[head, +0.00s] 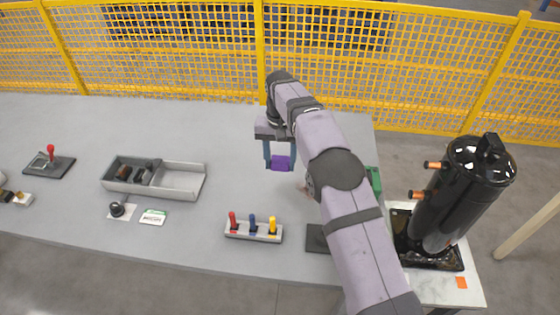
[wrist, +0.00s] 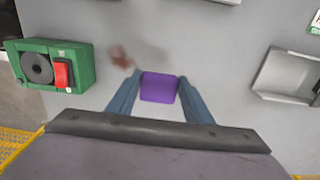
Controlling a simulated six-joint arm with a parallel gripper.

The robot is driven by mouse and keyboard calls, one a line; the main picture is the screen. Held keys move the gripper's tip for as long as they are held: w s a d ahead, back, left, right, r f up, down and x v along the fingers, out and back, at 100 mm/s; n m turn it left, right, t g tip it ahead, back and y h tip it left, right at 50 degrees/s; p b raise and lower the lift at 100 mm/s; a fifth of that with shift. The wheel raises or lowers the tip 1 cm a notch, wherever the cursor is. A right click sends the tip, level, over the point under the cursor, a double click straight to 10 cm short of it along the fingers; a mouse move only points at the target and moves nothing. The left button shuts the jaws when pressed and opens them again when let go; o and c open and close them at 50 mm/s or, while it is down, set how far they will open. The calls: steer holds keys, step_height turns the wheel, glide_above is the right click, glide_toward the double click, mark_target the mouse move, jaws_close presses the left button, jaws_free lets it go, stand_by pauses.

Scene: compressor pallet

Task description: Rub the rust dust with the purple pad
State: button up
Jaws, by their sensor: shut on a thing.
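The purple pad (head: 281,163) is held between the two blue-grey fingers of my gripper (head: 280,162), above the grey table. In the wrist view the pad (wrist: 158,87) sits between the fingertips of my gripper (wrist: 157,92). The rust dust is a small brown smudge (wrist: 121,57) on the table, up and left of the pad in the wrist view, apart from it. A faint shadow lies beside it.
A green box with a red switch (wrist: 52,66) stands near the dust. A grey divided tray (head: 185,181), a holder with coloured handles (head: 252,232) and a black compressor (head: 462,195) stand around. A yellow mesh fence (head: 200,50) runs behind the table.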

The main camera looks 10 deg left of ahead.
mark_target(286, 163)
steer(key=shift+w+d+r+p, duration=0.1)
steer(key=shift+d+r+p, duration=0.1)
steer(key=shift+r+p, duration=0.35)
steer(key=r+p, duration=0.1)
steer(key=d+r+p, duration=0.1)
steer(key=r+p, duration=0.1)
steer(key=shift+w+d, duration=0.1)
steer(key=shift+d, duration=0.1)
steer(key=d+f+n+p, duration=0.1)
steer(key=f+n+p, duration=0.1)
steer(key=n, duration=0.7)
steer(key=s+d+f+n+p, duration=0.1)
steer(key=f+n, duration=0.3)
steer(key=n, duration=0.5)
steer(key=shift+s+d+p, duration=0.15)
steer(key=shift+d+p, duration=0.35)
steer(key=shift+p, duration=0.05)
steer(key=shift+f, duration=0.15)
